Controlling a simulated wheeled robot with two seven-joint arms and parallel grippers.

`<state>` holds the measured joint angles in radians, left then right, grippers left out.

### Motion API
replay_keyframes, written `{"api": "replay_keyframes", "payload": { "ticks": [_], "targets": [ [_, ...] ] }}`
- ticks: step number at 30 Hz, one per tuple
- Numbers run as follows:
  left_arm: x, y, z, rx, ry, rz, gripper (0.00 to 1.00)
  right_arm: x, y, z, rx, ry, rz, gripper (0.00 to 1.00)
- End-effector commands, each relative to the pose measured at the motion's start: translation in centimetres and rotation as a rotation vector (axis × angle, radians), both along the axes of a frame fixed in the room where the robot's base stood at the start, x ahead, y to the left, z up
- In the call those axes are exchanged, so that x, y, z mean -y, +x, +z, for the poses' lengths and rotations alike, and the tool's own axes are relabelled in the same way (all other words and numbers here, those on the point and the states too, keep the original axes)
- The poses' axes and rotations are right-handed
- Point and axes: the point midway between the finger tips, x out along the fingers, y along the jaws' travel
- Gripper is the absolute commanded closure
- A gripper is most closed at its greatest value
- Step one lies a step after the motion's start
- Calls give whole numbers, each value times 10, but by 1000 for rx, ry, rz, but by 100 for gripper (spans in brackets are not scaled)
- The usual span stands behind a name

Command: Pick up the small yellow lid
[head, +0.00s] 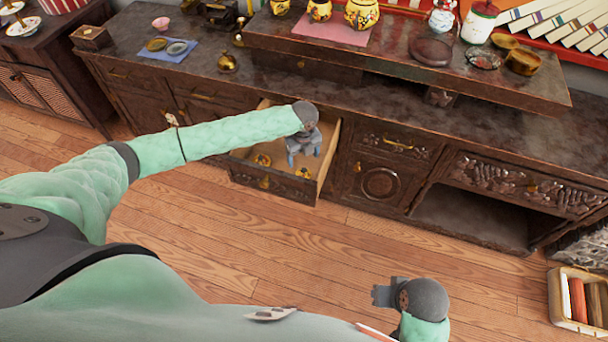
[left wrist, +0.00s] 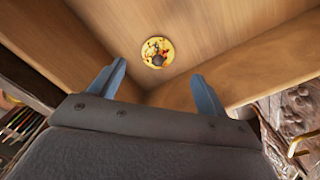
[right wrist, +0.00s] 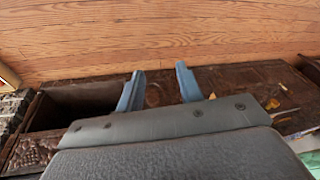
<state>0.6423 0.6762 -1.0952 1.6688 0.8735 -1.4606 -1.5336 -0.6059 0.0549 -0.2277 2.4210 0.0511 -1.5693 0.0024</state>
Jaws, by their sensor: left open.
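Two round yellow patterned lids lie in the open drawer (head: 242,177), one on the left (head: 263,160) and one on the right (head: 303,173). I cannot tell for sure which is smaller. My left gripper (head: 304,156) is open and empty, over the right part of the drawer. In the left wrist view, one yellow lid with a dark knob (left wrist: 158,52) lies on the wooden drawer bottom, beyond the gap between the open fingers (left wrist: 156,88) and apart from them. My right gripper (right wrist: 159,90) is open and empty, over the floor in front of the cabinet.
The drawer walls (head: 327,160) stand close around my left gripper. The dark cabinet top (head: 400,103) carries a raised shelf with several yellow pots, including a large one (head: 362,14). A box of books (head: 580,300) stands on the floor at right. The floor (head: 260,230) in front is clear.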

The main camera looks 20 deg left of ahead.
Motion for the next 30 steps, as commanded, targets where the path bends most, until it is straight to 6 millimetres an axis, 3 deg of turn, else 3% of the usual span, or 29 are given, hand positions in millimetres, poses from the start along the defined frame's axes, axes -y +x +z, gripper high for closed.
{"api": "replay_keyframes", "payload": {
  "ticks": [18, 28, 30],
  "targets": [
    [3, -7, -66, -1, 1, 1, 24, 21, -9, 26, -54, -48, -22, 64],
    [3, -6, -72, 0, 0, -1, 24, 23, -11, 26, -65, -51, -26, 64],
    [3, -6, -72, 0, 0, 0, 37, 23, -11, 26, -64, -51, -26, 64]
  ]
}}
